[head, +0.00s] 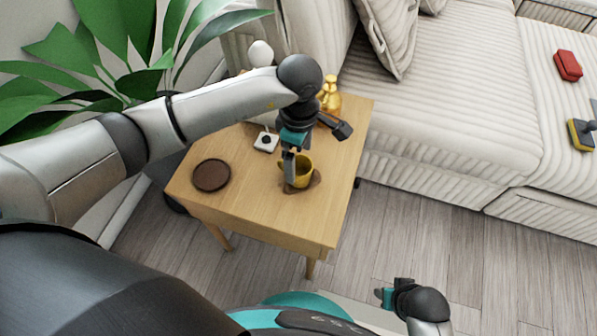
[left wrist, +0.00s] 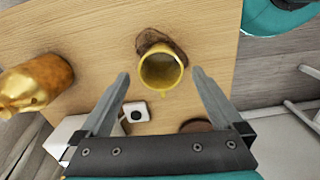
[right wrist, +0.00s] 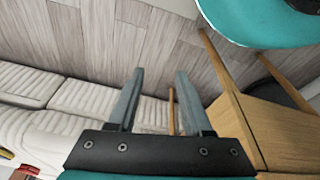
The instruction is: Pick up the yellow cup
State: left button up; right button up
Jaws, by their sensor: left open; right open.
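The yellow cup (head: 304,174) stands upright on a dark brown coaster (head: 314,182) on the small wooden table (head: 262,211). In the left wrist view the cup (left wrist: 161,72) shows its open top, just beyond and between the fingertips. My left gripper (head: 292,176) is open above the table at the cup; its fingers (left wrist: 160,78) spread to either side of the cup's outline, with nothing held. One finger partly covers the cup in the head view. My right gripper (right wrist: 158,75) is open and empty, low beside the table over the floor.
A round dark coaster (head: 211,175) lies on the table's left part. A white square item (head: 265,142) and a golden ornament (head: 329,95) are behind the cup. A plant (head: 100,65) is at left; a sofa (head: 450,95) stands right. The table's front is clear.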

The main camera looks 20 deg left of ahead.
aim_at(299, 164)
pick_arm(q)
jog(key=shift+f+b, duration=0.55)
jog(key=shift+f, duration=1.05)
pick_arm(e)
jog(key=shift+w+a+r+t, duration=0.1)
jog(key=shift+w+r, duration=0.15)
jog(key=shift+r, duration=0.2)
jog(key=shift+w+d+r+t, duration=0.1)
jog(key=shift+w+r, duration=0.15)
jog(key=shift+r, duration=0.2)
jog(key=shift+w+a+r+t, duration=0.1)
jog(key=shift+w+r, duration=0.15)
jog(key=shift+r, duration=0.2)
pick_arm(q)
jog(key=shift+c, duration=0.4)
jog(key=c, duration=1.3)
jog(key=shift+r, duration=0.1)
